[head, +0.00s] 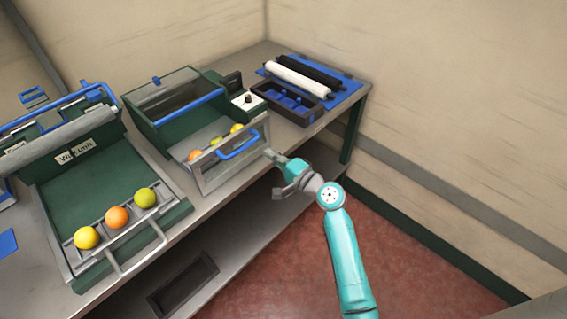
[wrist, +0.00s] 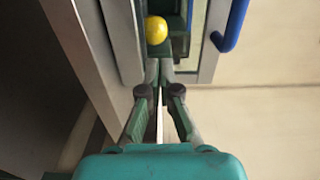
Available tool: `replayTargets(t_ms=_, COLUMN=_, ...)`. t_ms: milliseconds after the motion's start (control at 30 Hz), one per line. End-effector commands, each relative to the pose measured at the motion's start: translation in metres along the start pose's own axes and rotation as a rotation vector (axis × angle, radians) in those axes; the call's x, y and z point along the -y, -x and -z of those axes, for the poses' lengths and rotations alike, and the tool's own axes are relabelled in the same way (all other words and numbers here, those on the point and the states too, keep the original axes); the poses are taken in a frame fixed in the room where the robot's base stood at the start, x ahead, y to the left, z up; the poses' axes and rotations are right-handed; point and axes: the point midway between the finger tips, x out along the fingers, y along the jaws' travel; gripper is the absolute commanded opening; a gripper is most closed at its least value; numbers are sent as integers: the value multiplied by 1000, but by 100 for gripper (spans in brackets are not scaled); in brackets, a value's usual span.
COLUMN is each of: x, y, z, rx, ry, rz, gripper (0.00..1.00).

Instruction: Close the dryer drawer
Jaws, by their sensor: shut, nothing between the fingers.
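The dryer drawer (head: 208,181) is pulled out from the green dryer (head: 147,128) at the middle of the bench. It has a clear front panel in a grey frame and a blue handle (head: 238,143). Several orange to yellow fruits (head: 195,156) lie in it. My gripper (head: 270,154) is shut and empty at the right end of the drawer front. In the wrist view the fingertips (wrist: 160,72) are at the frame's corner, beside the blue handle (wrist: 232,25); whether they touch is unclear. A yellow fruit (wrist: 156,30) shows behind the frame.
A wax unit (head: 75,158) with several fruits on its front rack stands at the left. A dark tray (head: 290,101) and rollers (head: 298,80) on a blue mat lie at the back right. A lower shelf (head: 215,235) runs under the bench. The floor at right is clear.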

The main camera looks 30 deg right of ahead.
Motion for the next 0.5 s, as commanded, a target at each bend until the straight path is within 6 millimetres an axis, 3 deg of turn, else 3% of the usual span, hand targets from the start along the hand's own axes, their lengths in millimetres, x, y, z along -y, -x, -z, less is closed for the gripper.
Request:
replayTargets(t_ms=200, x=1, y=-33, z=0, rx=0, ry=2, rz=1, gripper=0)
replayTargets(t_ms=500, x=0, y=-47, z=0, rx=-1, ry=1, rz=0, gripper=0)
